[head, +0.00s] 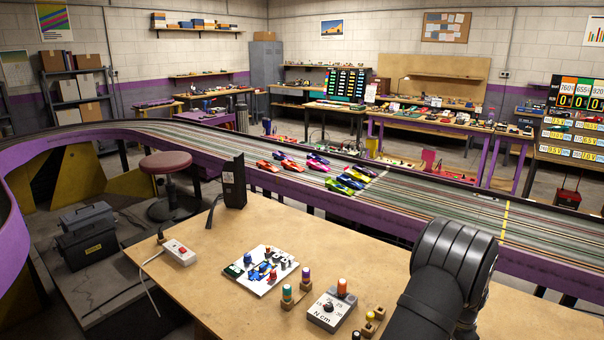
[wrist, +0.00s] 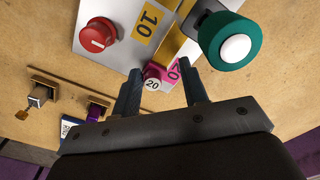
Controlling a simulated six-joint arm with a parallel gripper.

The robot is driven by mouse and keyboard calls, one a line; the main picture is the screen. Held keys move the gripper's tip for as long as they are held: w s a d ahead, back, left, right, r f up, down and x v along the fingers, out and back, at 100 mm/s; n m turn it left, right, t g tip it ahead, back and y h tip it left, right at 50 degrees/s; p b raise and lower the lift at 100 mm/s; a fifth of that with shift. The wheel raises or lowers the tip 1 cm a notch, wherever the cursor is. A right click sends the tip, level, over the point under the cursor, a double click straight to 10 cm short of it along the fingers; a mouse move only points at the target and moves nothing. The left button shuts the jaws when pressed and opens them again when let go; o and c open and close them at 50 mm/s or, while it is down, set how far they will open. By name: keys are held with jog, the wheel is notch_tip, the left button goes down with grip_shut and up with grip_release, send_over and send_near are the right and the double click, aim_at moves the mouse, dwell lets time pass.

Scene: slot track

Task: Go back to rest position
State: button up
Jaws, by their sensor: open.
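My gripper (wrist: 160,88) is open, its two dark fingers apart at the middle of the wrist view. A small pink piece marked 20 (wrist: 154,73) shows between and beyond the fingertips; I cannot tell how far below them it lies. Nothing is visibly held. My black arm reaches over the right part of the workbench (head: 215,230) in the head view, where the gripper itself is out of frame.
In the wrist view, a green knob with a white top (wrist: 234,46) stands close by the right finger, and a red button (wrist: 97,36) sits on a white plate at upper left. In the head view, a white dial box (head: 328,312) and a white board with small parts (head: 248,283) lie on the bench.

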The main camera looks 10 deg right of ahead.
jog(key=shift+w+a, duration=0.7)
jog(key=shift+a, duration=0.05)
notch_tip(320, 180, up, 17)
jog(key=w+a+r+n+g+h, duration=0.1)
jog(key=w+a+r+n+h, duration=0.2)
jog(key=a+r+n, duration=0.6)
jog(key=shift+a+r+h, duration=0.7)
jog(key=shift+a+r, duration=0.2)
jog(key=shift+a, duration=0.65)
grip_shut()
jog(key=s+d+f+h, duration=0.1)
jog(key=d+f, duration=0.2)
jog(key=f, duration=0.6)
jog(key=s+d+f+n+t+h, duration=0.1)
jog(key=d+f, duration=0.2)
jog(key=f, duration=0.6)
jog(key=s+d+f+t+h, duration=0.1)
jog(key=d+f, duration=0.3)
jog(key=f, duration=0.5)
jog(key=shift+s+f+n, duration=0.1)
jog(key=shift+s+n, duration=0.05)
jog(key=shift+n, duration=0.25)
